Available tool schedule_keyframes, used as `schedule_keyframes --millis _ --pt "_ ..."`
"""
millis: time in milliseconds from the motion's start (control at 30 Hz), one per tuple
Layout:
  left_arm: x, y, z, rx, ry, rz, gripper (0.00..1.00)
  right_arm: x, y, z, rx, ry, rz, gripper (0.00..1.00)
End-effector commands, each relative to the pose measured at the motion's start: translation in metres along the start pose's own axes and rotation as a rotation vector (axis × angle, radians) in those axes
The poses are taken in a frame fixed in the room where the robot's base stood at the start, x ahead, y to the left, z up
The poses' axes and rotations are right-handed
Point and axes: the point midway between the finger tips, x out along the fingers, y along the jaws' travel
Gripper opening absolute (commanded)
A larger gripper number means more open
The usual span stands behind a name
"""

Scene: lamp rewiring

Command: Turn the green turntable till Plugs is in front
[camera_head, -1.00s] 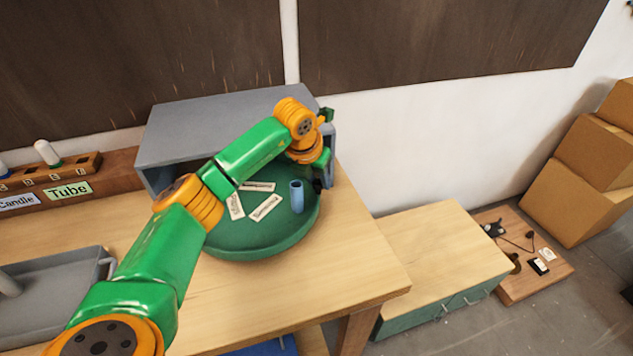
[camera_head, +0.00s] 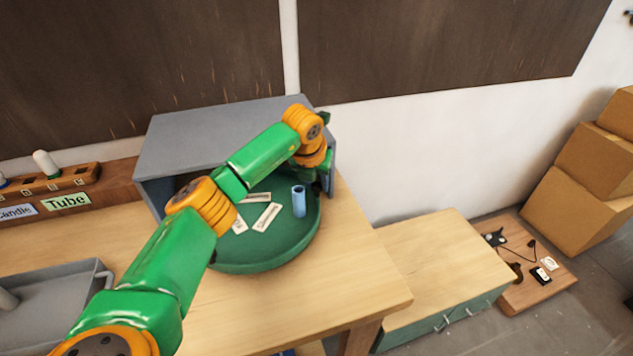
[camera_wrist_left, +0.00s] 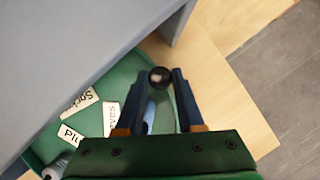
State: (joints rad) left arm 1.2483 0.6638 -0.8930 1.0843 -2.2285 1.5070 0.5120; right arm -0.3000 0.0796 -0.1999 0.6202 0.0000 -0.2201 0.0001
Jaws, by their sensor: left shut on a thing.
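The green turntable (camera_head: 262,262) stands on the wooden table, its back part under the grey shelf. White labels lie on it, one of them at its middle (camera_head: 267,217); their print is too small to read in the head view. In the left wrist view a label starting "Plu" (camera_wrist_left: 70,136) is partly covered at its right end. A blue cylinder (camera_head: 298,201) stands near the turntable's right rim. My left gripper (camera_wrist_left: 159,82) is at the right rim, shut on a round black knob (camera_wrist_left: 160,76). My forearm hides the turntable's left part. My right gripper is out of view.
The grey shelf (camera_head: 215,125) overhangs the turntable's back, with its right wall close to my left gripper. A grey tray (camera_head: 55,300) and a rack labelled Tube (camera_head: 66,202) are at left. A lower cabinet (camera_head: 440,260) stands right.

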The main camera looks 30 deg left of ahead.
Motion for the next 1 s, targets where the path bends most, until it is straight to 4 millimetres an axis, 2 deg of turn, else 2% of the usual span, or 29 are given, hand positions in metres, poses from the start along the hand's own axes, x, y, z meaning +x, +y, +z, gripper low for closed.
schedule_keyframes --millis 167,200,300,633,900,1000 --pt "0.0 0.0 0.0 0.0 -0.001 -0.001 0.0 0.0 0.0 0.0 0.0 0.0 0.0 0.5" --pt "0.0 0.0 0.0 0.0 -0.001 -0.001 0.39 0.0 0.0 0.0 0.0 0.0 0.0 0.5" --pt "0.0 0.0 0.0 0.001 -0.001 -0.001 0.66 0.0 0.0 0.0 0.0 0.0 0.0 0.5" --pt "-0.004 0.0 0.0 0.001 -0.001 -0.001 0.66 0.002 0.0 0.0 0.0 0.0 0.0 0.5" --pt "-0.056 0.0 0.0 0.0 -0.006 -0.002 0.66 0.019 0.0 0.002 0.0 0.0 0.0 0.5" --pt "-0.068 0.0 0.0 0.001 -0.003 -0.001 0.66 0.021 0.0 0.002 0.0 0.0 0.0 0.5"
